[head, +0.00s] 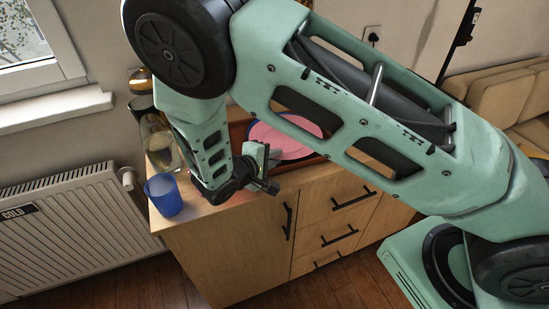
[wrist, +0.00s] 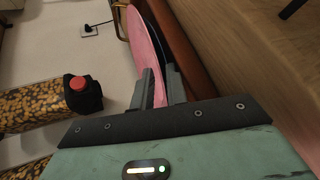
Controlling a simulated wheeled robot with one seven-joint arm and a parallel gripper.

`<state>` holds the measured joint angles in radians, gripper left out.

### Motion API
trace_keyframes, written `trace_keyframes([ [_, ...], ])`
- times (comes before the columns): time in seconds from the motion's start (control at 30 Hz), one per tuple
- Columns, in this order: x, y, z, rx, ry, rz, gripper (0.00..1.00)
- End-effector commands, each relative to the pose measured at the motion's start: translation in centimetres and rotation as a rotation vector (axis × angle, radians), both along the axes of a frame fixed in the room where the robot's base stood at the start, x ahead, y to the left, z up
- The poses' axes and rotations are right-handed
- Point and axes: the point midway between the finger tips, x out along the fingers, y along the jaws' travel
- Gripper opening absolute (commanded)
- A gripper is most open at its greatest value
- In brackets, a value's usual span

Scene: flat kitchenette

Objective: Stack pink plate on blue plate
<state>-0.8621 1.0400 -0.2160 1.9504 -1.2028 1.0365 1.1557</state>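The pink plate (head: 284,138) is over the wooden cabinet in the head view, partly hidden by my arm. In the wrist view the pink plate (wrist: 146,45) is seen steeply from the side, its rim between my fingers. A dark blue plate edge (head: 300,156) shows just under the pink one, and it also shows as a dark band (wrist: 160,38) beside it in the wrist view. Whether the plates touch is unclear. My gripper (wrist: 160,82) has its two fingers close together on either side of the pink rim, seemingly shut on it.
A reddish-brown tray (head: 238,132) surrounds the plates; its wall runs close beside my fingers in the wrist view (wrist: 190,50). A blue cup (head: 163,195) stands at the cabinet's front left corner, with a glass jug (head: 160,145) behind it. A red-capped patterned container (wrist: 50,105) is left of my gripper.

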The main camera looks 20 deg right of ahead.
Motion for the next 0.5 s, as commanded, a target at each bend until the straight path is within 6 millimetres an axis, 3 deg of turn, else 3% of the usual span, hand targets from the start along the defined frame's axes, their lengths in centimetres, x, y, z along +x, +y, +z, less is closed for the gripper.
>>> trace_keyframes([
  [0.3, -0.4, 0.4, -0.4, 0.009, 0.007, -0.001, 0.29],
  [0.5, -1.7, 2.9, 0.6, 0.012, 0.005, 0.003, 0.29],
])
